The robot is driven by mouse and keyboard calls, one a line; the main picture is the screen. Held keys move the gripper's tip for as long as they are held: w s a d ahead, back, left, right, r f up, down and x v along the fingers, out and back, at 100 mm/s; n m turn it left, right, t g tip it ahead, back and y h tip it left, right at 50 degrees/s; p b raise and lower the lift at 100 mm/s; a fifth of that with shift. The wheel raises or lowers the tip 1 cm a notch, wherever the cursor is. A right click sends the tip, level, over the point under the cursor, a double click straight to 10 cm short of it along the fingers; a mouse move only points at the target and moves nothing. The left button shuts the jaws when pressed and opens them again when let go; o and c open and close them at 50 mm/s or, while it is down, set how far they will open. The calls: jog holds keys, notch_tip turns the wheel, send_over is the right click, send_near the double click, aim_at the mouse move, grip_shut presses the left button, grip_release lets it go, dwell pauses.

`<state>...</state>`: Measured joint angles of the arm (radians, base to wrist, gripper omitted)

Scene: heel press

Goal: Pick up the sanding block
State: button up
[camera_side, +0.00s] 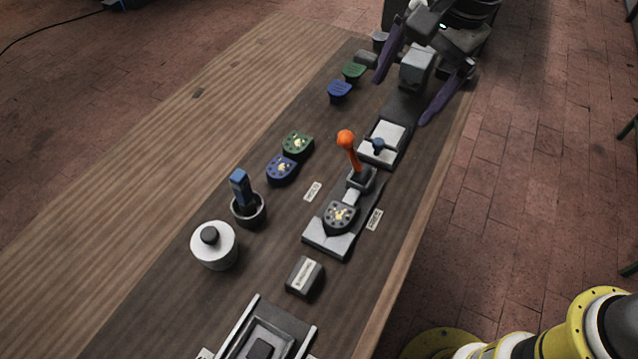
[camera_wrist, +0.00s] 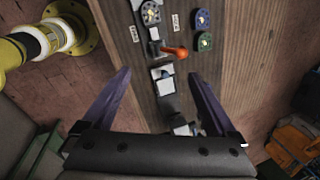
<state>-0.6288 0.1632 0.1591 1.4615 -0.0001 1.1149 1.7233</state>
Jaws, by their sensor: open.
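A grey block with a pale label on top (camera_side: 304,275) lies on the dark table in the side view. A smaller plain grey block (camera_side: 366,58) lies near the table's far end. I cannot tell for sure which is the sanding block. My gripper (camera_side: 402,101) is over the far right part of the table, its two purple fingers spread wide. In the wrist view the gripper (camera_wrist: 163,76) is open with nothing held. A grey box (camera_side: 417,68) shows between the fingers in the side view; the labelled block is well away from them.
An orange-knobbed lever (camera_side: 346,138) stands up from the press in mid table. Blue (camera_side: 282,169) and green (camera_side: 298,144) heel pieces lie to its left. A blue-handled tool stands in a cup (camera_side: 249,212) near a white canister (camera_side: 214,245). The left wooden strip is clear.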

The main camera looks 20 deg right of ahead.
jog(key=s+a+f+n+g, duration=0.1)
jog(key=s+a+f, duration=0.1)
jog(key=a+f, duration=0.65)
jog(key=n+g+h, duration=0.1)
jog(key=n+h, duration=0.1)
jog(key=n, duration=0.1)
send_over(303, 274)
notch_tip(303, 274, down, 7)
jog(key=f, duration=0.8)
jog(key=shift+w+d, duration=0.1)
jog(key=shift+d, duration=0.25)
jog(key=shift+a+f, duration=0.15)
jog(key=shift+f, duration=1.2)
jog(key=shift+a+f, duration=0.1)
jog(key=shift+f, duration=1.2)
grip_shut()
jog(key=shift+r, duration=0.15)
